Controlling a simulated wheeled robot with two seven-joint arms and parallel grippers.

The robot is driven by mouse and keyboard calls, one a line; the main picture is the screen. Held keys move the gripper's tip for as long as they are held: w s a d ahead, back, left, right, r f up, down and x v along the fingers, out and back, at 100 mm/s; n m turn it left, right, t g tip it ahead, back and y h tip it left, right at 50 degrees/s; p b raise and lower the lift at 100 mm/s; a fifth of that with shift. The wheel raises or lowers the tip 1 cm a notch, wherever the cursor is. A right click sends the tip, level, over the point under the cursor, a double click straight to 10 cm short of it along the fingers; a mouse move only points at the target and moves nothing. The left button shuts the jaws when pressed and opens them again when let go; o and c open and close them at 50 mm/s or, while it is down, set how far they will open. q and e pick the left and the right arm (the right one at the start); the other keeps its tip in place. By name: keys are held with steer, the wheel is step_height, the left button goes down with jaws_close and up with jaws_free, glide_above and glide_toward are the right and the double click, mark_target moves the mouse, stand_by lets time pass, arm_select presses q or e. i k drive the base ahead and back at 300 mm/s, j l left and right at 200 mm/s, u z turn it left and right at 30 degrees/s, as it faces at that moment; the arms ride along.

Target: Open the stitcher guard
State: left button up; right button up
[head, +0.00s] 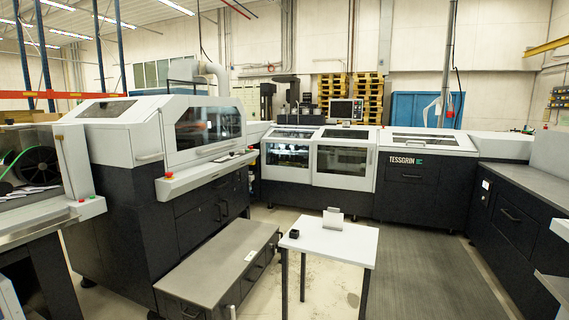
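A long white and dark grey machine marked TESSGRIN stands across the back. Its front has a left glazed guard panel (287,168) and a right glazed guard panel (343,181), side by side in white frames. Both look shut. A small upright handle shows near the right panel's right edge. A second machine at the left has a white hood with a large dark window (208,127), which also looks shut. Which of these covers is the stitcher guard is not labelled in the picture. Neither of my grippers is in view.
A small white table (335,246) stands in front, with a small black object (294,234) and a white stand (333,217) on it. A low grey-topped cabinet (215,272) is at its left. A dark floor mat (430,265) lies clear at the right, beside a dark counter (535,183).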

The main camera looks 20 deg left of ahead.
mark_target(286, 155)
steer(key=i+l+z, duration=0.25)
steer(key=i+z, duration=0.15)
steer(key=i, duration=0.15)
steer(key=i+z, duration=0.45)
steer(key=i, duration=0.15)
steer(key=i+u, duration=0.1)
steer(key=i, duration=0.45)
steer(key=i+l+u, duration=0.15)
steer(key=i, duration=0.4)
steer(key=i+l+u, duration=0.1)
steer(key=i, duration=0.5)
steer(key=i+l+u, duration=0.1)
steer(key=i+l, duration=0.15)
steer(key=i, duration=0.3)
steer(key=i+u, duration=0.2)
steer(key=i, duration=0.85)
steer(key=i+u, duration=0.2)
steer(key=i, duration=0.8)
steer(key=i+j+u, duration=0.1)
steer(key=i+u, duration=0.6)
steer(key=u, duration=0.15)
steer(key=i+l+u, duration=0.2)
steer(key=i+u, duration=0.25)
steer(key=i+j+u, duration=0.15)
steer(key=i+u, duration=0.15)
steer(key=i, duration=0.4)
steer(key=i+u, duration=0.35)
steer(key=i, duration=0.35)
